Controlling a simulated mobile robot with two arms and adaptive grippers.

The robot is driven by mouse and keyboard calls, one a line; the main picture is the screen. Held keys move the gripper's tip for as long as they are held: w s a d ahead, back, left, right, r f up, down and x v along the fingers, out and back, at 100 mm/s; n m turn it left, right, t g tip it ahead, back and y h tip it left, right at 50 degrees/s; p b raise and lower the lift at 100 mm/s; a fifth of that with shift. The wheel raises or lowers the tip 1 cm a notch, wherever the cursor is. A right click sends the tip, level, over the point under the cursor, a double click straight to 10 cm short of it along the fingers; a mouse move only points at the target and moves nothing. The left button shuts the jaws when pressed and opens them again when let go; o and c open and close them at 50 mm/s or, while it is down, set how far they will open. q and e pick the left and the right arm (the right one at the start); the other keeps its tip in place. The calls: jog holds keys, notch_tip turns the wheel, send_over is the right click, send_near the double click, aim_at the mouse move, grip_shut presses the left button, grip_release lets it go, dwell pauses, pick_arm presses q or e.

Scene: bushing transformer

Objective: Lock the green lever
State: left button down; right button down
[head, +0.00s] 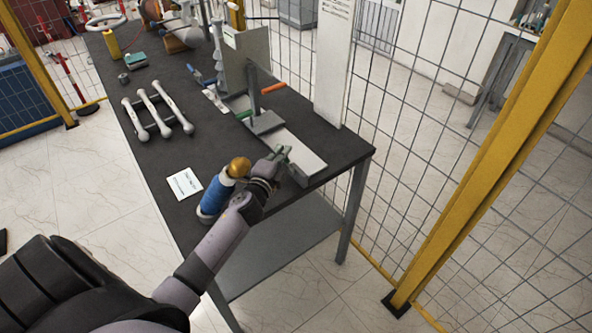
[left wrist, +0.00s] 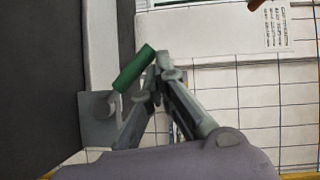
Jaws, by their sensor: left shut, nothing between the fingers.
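The green lever (left wrist: 133,68) shows in the left wrist view as a short green cylinder, tilted, beside a grey bracket (left wrist: 98,118). My left gripper (left wrist: 162,72) is shut and empty, with its fingertips close to the lever's upper right end. I cannot tell whether they touch it. In the head view my left gripper (head: 283,156) is at the near end of the grey metal fixture (head: 300,155) on the dark table. My right gripper is not in view.
An orange handle (head: 273,88) sits farther back on the fixture. Several grey rods (head: 155,111), a white card (head: 184,183) and a blue cylinder with a gold ball (head: 215,195) are on the left. Wire fencing runs behind.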

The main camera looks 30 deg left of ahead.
pick_arm(q)
jog(key=shift+w+a+f, duration=0.2)
jog(key=shift+a, duration=0.3)
dwell(4.2)
jog(key=shift+s, duration=0.1)
dwell(1.0)
jog(key=v, duration=0.7)
jog(key=shift+s, duration=0.4)
jog(key=shift+d, duration=0.1)
jog(key=shift+d, duration=0.1)
